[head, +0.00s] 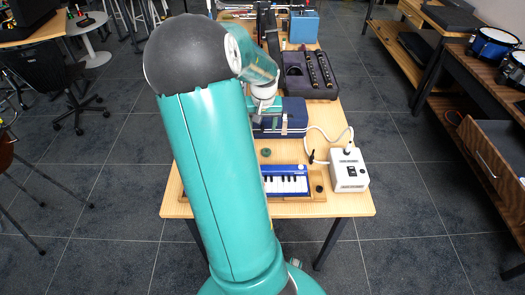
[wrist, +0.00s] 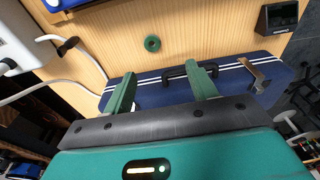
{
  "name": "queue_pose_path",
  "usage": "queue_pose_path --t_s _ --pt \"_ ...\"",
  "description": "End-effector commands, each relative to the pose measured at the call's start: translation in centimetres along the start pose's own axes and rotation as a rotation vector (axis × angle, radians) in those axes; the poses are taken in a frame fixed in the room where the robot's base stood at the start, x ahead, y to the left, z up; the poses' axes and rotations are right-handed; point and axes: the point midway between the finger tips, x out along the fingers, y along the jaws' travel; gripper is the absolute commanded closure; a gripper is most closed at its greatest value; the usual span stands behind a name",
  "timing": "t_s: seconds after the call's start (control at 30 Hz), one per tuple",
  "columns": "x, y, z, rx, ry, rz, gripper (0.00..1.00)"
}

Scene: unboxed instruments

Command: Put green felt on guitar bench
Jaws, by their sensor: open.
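A small green ring (head: 265,152), likely the green felt, lies flat on the wooden table (head: 345,205) between the blue case and the keyboard. The green ring (wrist: 152,43) also shows in the wrist view, on bare wood beyond my fingertips. My gripper (wrist: 163,80) is open and empty, with its two green fingers spread over the blue striped case (wrist: 150,82). The ring is apart from both fingers. I cannot tell which surface is the guitar bench.
The blue case (head: 293,106) has a raised black handle (wrist: 172,72). A blue keyboard (head: 286,181) and a white power box (head: 348,170) with a looping cable stand nearby. A black device (wrist: 279,17) sits at the table's other side. A dark instrument case (head: 315,90) lies behind.

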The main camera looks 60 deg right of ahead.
Motion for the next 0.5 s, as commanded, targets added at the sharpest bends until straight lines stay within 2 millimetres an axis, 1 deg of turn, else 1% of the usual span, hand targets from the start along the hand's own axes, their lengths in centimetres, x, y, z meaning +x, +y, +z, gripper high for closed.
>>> queue_pose_path --t_s 0.03,0.13,0.27,0.4,0.5 --pt "0.4 1.1 -0.3 0.015 -0.002 0.014 0.43" --pt "1.2 2.0 -0.5 0.026 -0.004 0.025 0.43" --pt "3.1 2.0 -0.5 0.026 -0.006 0.025 0.43" --pt "5.9 1.9 -0.5 0.024 -0.007 0.025 0.43" --pt "7.7 1.8 -0.5 0.024 -0.006 0.024 0.43"
